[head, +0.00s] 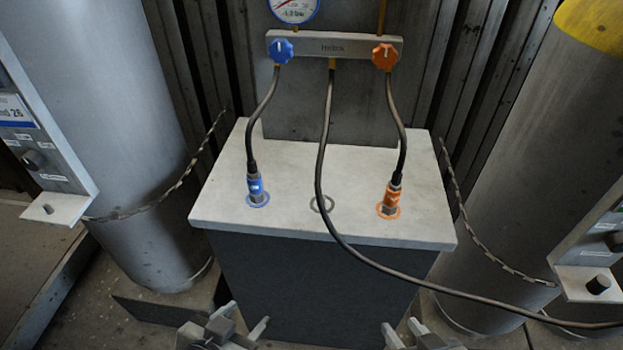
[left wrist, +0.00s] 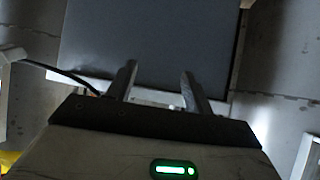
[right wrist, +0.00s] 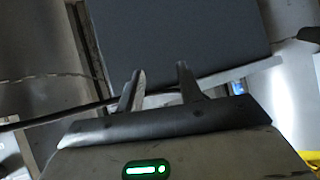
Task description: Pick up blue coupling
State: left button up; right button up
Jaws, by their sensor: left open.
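The blue coupling (head: 256,186) stands upright on the left part of the pale box top, inside a blue ring, with a dark hose running up from it to the blue knob. My left gripper (head: 246,318) is at the bottom of the head view, in front of and below the box top, apart from the coupling. It is open and empty; its two fingers stand apart in the left wrist view (left wrist: 158,82). My right gripper (head: 402,328) is at the bottom right of centre. Its fingers are apart and empty in the right wrist view (right wrist: 160,82).
An orange coupling (head: 391,196) stands in an orange ring on the right of the box top (head: 290,222). A loose dark hose (head: 335,225) crosses the top and front edge. The manifold (head: 333,47) is above. Grey cylinders with chains (head: 150,212) flank the box.

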pick_arm(q)
notch_tip(320, 180, up, 3)
jog(key=w+d+m+p, duration=0.2)
jog(key=w+m, duration=0.1)
jog(key=m, duration=0.4)
jog(key=m+t+y+p, duration=0.3)
jog(key=m+y, duration=0.3)
jog(key=m, duration=1.7)
send_near(254, 184)
jog(key=x, duration=0.7)
jog(key=shift+a+f+b, duration=0.1)
jog(key=shift+a+b, duration=0.05)
jog(key=shift+b, duration=0.15)
jog(key=x, duration=0.5)
jog(key=shift+w+f+b, duration=0.1)
jog(key=shift+w+b, duration=0.2)
jog(key=shift+w+f, duration=0.1)
jog(key=shift+w, duration=0.25)
grip_shut()
pick_arm(e)
jog(key=shift+s+d+r+h, duration=0.2)
jog(key=shift+d+r+h, duration=0.1)
jog(key=shift+d+r, duration=0.4)
